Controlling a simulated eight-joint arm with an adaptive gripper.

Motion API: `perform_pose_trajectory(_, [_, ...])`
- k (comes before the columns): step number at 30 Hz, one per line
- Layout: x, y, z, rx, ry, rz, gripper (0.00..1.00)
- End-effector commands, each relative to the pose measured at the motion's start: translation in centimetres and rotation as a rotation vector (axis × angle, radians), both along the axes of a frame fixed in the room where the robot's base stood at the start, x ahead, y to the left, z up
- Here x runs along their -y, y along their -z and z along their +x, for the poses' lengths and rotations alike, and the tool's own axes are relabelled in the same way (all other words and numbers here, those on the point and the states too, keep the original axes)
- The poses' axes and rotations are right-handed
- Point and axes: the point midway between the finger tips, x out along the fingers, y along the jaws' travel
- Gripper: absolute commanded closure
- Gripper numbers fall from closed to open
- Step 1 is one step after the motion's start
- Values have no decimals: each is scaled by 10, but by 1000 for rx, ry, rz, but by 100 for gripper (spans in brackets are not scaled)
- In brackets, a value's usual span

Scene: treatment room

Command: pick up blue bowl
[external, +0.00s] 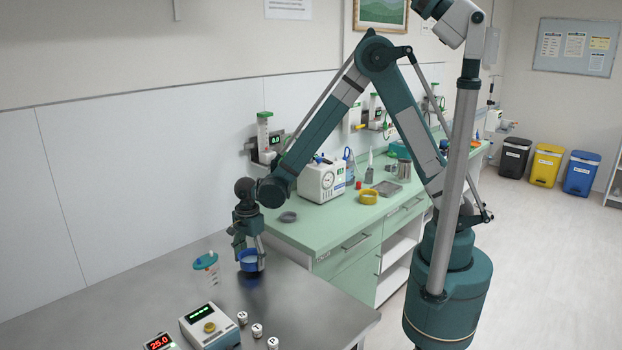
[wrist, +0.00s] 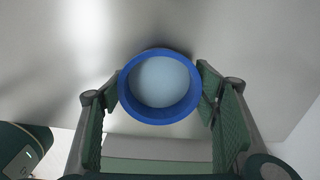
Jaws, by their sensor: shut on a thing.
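The blue bowl (external: 251,261) is near the back edge of the steel table, under my gripper (external: 249,250) in the external view. In the wrist view the blue bowl (wrist: 160,112) shows its round blue rim and pale inside between the two green finger pads. My gripper (wrist: 162,90) is shut on the bowl, with one finger on each side of it. I cannot tell for sure whether the bowl touches the table or is just above it.
A scale-like device (external: 210,325), a red display (external: 159,342) and several small metal weights (external: 257,331) are at the front. A green counter (external: 320,222) with equipment lies behind right.

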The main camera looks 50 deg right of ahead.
Motion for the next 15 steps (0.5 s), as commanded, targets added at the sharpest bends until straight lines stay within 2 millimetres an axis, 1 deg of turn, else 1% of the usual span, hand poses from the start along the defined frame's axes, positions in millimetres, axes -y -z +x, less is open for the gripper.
perform_pose_trajectory(9, [0,-43,0,0,0,0,53])
perform_pose_trajectory(15, [0,-68,0,0,0,0,53])
